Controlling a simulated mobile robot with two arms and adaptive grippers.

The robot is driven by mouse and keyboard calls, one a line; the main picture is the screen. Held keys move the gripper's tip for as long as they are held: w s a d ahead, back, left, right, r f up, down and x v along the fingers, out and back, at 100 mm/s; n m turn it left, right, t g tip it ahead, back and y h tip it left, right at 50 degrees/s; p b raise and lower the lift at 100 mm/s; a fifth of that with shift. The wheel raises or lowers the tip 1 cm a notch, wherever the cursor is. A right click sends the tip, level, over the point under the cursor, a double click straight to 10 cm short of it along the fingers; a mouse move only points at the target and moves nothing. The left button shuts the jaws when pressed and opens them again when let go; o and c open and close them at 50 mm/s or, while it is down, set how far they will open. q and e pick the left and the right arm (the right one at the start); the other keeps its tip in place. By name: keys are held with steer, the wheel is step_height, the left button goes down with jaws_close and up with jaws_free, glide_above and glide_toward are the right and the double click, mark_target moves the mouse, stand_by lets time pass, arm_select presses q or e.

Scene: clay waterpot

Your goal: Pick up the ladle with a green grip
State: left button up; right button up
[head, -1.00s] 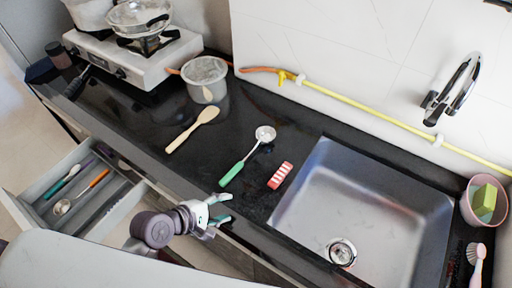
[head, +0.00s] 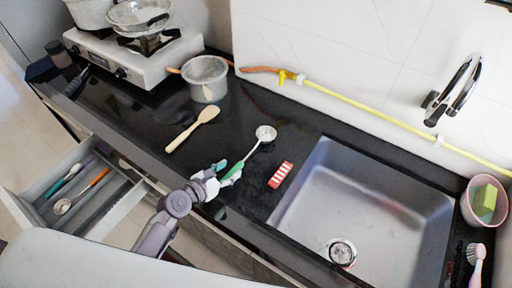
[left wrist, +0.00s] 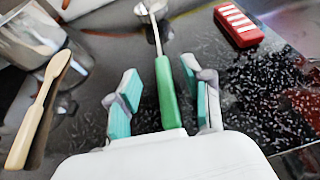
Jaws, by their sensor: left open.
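The ladle with a green grip (head: 250,150) lies on the black counter, its metal bowl pointing away toward the wall. My left gripper (head: 222,177) is open at the grip end of the ladle. In the left wrist view the green grip (left wrist: 167,92) runs between the two open teal-padded fingers (left wrist: 158,105), a little nearer the right finger. A gap shows on both sides of the grip. The lower end of the grip is hidden behind the gripper body in the wrist view. My right gripper is not in view.
A wooden spoon (head: 192,129) lies to the left of the ladle, and a red-and-white striped block (head: 281,175) to its right. A grey pot (head: 206,78) stands behind the spoon. The sink (head: 375,200) is at right; an open drawer (head: 120,208) holds utensils at lower left.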

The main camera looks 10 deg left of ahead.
mark_target(239, 164)
arm_select(q)
steer(key=shift+f+x, duration=0.1)
steer(key=shift+x, duration=1.2)
steer(key=shift+f+x, duration=0.15)
steer(key=shift+x, duration=1.2)
steer(key=shift+s+r, duration=0.15)
steer(key=shift+s, duration=0.05)
jaws_close()
